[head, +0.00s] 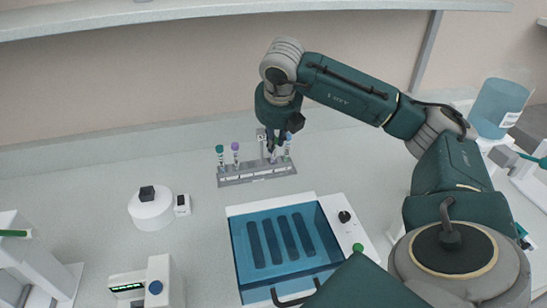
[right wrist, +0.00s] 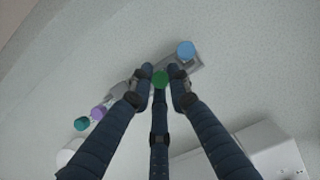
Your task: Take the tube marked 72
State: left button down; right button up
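A grey tube rack (head: 230,180) stands on the bench near the back wall, with several capped tubes upright in it. I see a green-capped tube (head: 220,154), a purple-capped tube (head: 235,152) and a blue-capped tube (head: 288,142). No number is legible, so I cannot tell which tube is marked 72. My right gripper (head: 273,149) points down at the rack's right half. In the right wrist view its three fingers surround a green cap (right wrist: 160,79); whether they grip it is unclear. The blue cap (right wrist: 186,49) is beside them. My left gripper is not in view.
A blue-lidded box (head: 262,285) with a knob stands in front of the rack. A round white device (head: 151,210) is at left, and a white device with a green display (head: 150,287) is nearer. A blue container (head: 499,108) stands at right. A shelf edge (head: 200,17) runs above.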

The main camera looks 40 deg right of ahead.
jog(key=shift+w, duration=0.1)
jog(key=shift+r, duration=0.1)
notch_tip(320, 180, up, 10)
jog(key=shift+b, duration=0.4)
